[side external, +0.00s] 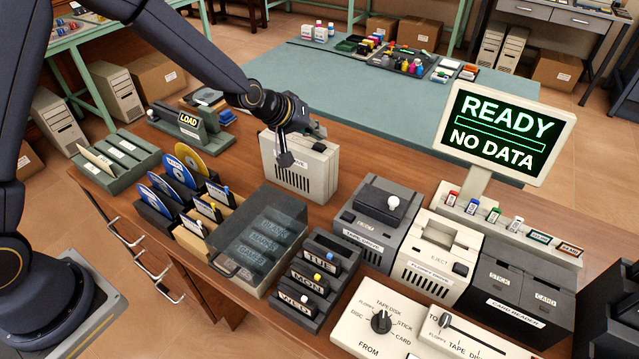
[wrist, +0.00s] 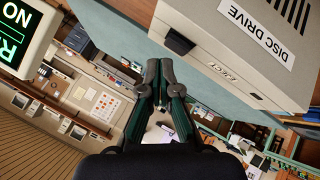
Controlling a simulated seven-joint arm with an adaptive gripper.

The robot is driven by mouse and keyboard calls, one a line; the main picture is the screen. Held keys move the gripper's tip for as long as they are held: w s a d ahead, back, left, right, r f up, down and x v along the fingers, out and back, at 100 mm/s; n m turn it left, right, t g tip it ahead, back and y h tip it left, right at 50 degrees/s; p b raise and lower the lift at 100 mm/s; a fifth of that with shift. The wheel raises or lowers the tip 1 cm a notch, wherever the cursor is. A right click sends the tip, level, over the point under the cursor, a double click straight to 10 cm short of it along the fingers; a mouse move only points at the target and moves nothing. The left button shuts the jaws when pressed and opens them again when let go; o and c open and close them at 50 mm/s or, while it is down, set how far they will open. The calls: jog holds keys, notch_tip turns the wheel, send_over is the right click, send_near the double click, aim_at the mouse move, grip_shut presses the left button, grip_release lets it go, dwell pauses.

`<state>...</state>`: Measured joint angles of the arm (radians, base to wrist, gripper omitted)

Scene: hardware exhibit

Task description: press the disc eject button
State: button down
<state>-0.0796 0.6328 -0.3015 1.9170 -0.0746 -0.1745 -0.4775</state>
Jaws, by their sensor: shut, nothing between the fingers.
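The disc drive (side external: 322,163) is a beige box at the back of the wooden desk, partly hidden by my gripper (side external: 285,159). In the wrist view, the disc drive (wrist: 240,35) fills the upper right, with a "DISC DRIVE" label and vent slots. A dark block (wrist: 179,42) sticks out from it near the small EJECT lettering (wrist: 225,70); it looks like the eject button. My gripper (wrist: 160,66) is shut and empty, its fingertips apart from that block in the picture. In the side view the fingers overlap the drive's front; I cannot tell whether they touch.
A READY / NO DATA screen (side external: 505,130) stands at the right. The tape drive (side external: 365,235) and floppy drive (side external: 430,270) are right of the disc drive. Disc racks (side external: 160,208) and a lidded case (side external: 262,240) crowd the front left. A teal table (side external: 370,105) lies behind.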

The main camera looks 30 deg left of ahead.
aim_at(317, 146)
jog(key=shift+f, duration=0.15)
dwell(0.7)
jog(key=shift+f, duration=0.3)
jog(key=shift+f, duration=0.4)
dwell(0.5)
dwell(0.4)
jog(key=shift+r, duration=0.8)
jog(key=shift+r, duration=0.1)
jog(key=shift+r, duration=2.45)
